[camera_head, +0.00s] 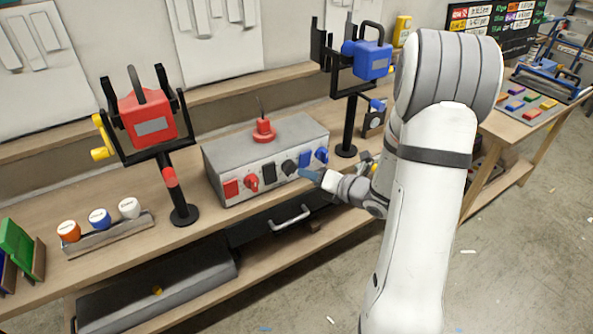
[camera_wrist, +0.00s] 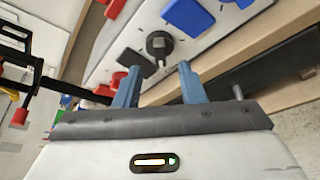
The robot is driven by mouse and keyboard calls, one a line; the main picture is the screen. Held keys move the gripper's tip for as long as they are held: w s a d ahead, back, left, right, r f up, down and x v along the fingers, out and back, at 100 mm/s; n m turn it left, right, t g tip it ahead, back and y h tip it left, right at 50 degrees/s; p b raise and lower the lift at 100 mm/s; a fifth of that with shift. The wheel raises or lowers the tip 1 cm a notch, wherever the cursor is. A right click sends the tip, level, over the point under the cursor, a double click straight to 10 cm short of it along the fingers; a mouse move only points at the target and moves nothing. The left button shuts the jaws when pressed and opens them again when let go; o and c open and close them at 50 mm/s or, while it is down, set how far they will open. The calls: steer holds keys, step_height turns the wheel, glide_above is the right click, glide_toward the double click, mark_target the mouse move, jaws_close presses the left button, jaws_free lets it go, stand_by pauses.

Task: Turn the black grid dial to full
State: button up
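The black grid dial (camera_head: 289,167) is a round knob on the light front panel of a grey box (camera_head: 225,148) on the workbench. In the wrist view the black dial (camera_wrist: 160,43) shows just beyond my fingertips, between a black square (camera_wrist: 137,62) and a blue square (camera_wrist: 188,17). My gripper (camera_head: 310,174) is close in front of the panel, to the right of the dial. In the wrist view its two blue fingers (camera_wrist: 158,70) are apart with nothing between them. The dial appears clear of the fingers. Its setting is too small to read.
A red dial (camera_head: 252,182) and a blue dial (camera_head: 321,155) flank it on the panel. A red knob (camera_head: 263,131) tops the box. Stands with a red unit (camera_head: 150,118) and a blue unit (camera_head: 371,60) rise either side. A drawer handle (camera_head: 290,218) protrudes below.

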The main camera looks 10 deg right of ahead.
mark_target(294, 171)
steer(key=p+x, duration=0.1)
steer(key=x, duration=0.4)
steer(key=shift+w+a, duration=0.1)
jaws_close()
steer(key=shift+a, duration=0.2)
steer(key=shift+d, duration=0.2)
steer(key=shift+f+b, duration=0.15)
steer(key=shift+b, duration=0.25)
